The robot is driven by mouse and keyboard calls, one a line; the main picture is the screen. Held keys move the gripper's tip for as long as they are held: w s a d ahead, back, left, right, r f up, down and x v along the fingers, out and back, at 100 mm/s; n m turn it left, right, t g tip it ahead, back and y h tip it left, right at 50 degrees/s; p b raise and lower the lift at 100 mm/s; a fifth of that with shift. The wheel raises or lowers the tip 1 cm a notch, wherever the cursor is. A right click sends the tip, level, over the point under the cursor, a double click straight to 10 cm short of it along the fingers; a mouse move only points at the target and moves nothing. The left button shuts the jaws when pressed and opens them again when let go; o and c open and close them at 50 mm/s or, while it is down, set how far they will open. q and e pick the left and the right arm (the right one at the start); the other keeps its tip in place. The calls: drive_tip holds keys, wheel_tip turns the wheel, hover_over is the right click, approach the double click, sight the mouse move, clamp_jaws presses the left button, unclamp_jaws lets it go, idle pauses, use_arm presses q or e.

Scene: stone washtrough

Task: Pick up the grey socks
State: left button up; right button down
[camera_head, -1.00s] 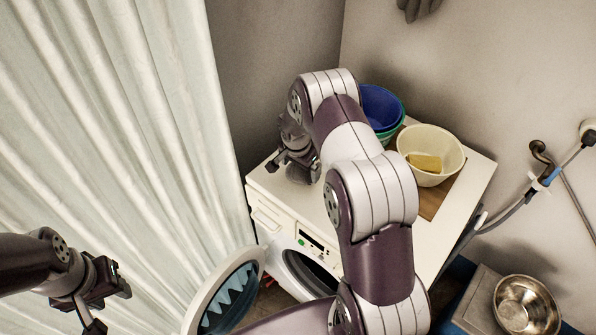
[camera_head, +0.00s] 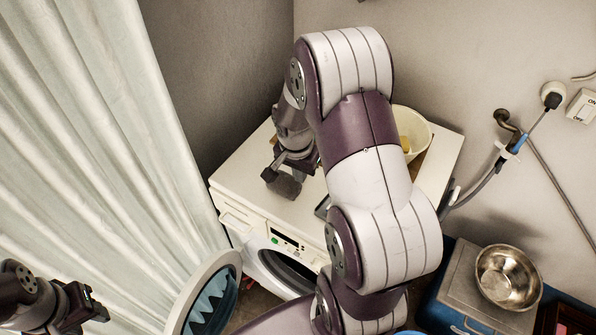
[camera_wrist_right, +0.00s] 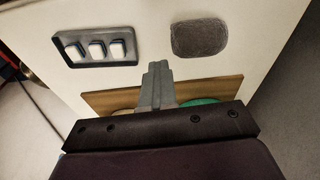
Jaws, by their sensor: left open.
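The grey socks (camera_head: 284,184) lie as a dark grey bundle on the white top of the washing machine (camera_head: 235,188), near its front left part. They also show in the right wrist view (camera_wrist_right: 199,38) as a flat, rounded patch. My right gripper (camera_head: 291,160) is just beside and above them in the head view. In the right wrist view its fingers (camera_wrist_right: 158,82) are close together with nothing visible between them, and the socks lie apart, beyond the tips to the right. My left gripper (camera_head: 92,306) is open and empty at the lower left, far from the socks.
A dark tray with three white blocks (camera_wrist_right: 95,50) lies beside the socks. A cream basin (camera_head: 418,130) stands on a wooden board (camera_wrist_right: 215,88). The open round door (camera_head: 207,297) juts out in front. A pale curtain (camera_head: 90,130) hangs left; a metal bowl (camera_head: 508,275) is right.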

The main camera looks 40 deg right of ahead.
drive_tip(key=c, duration=0.9)
unclamp_jaws()
drive_tip(key=shift+c, duration=0.2)
drive_tip(key=o, duration=0.6)
drive_tip(key=shift+w, duration=0.15)
drive_tip(key=shift+c, duration=0.2)
